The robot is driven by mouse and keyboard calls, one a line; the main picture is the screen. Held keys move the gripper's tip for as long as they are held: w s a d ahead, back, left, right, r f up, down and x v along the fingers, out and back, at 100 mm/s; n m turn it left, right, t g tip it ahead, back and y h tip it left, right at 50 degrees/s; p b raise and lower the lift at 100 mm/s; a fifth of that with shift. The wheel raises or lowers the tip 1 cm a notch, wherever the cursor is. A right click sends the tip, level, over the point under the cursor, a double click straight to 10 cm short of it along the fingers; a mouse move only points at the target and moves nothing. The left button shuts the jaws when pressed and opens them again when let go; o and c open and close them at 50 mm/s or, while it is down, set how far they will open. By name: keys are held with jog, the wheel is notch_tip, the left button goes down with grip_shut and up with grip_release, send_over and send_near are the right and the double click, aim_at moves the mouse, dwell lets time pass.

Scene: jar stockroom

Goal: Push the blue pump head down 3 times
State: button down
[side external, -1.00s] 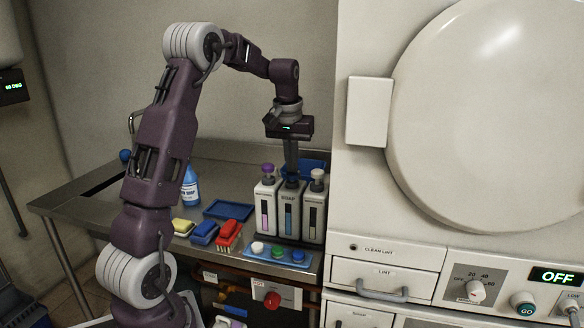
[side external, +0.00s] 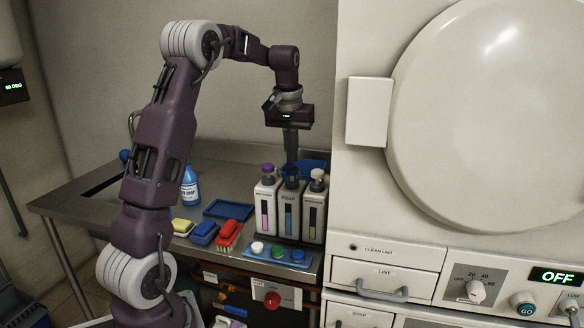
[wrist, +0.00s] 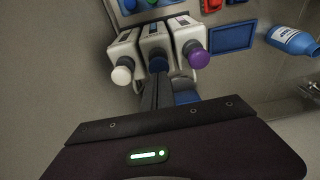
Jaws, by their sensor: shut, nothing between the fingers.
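The blue pump head (side external: 291,171) tops the middle of three white dispensers (side external: 289,205) standing side by side. It is raised and also shows in the wrist view (wrist: 157,65), just beyond my fingertips. My gripper (side external: 291,158) is shut and empty, pointing down close above the blue pump head. Whether the tips touch it I cannot tell. A purple pump head (side external: 267,169) is on the left dispenser and a white one (side external: 317,175) on the right.
A panel with white, green and blue buttons (side external: 268,254) lies in front of the dispensers. A large white machine (side external: 365,200) stands close on the right.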

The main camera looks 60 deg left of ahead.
jog(key=shift+f, duration=1.45)
jog(key=shift+r, duration=1.45)
jog(key=shift+f, duration=0.1)
jog(key=shift+f, duration=1.35)
jog(key=shift+r, duration=0.1)
jog(key=shift+r, duration=1.35)
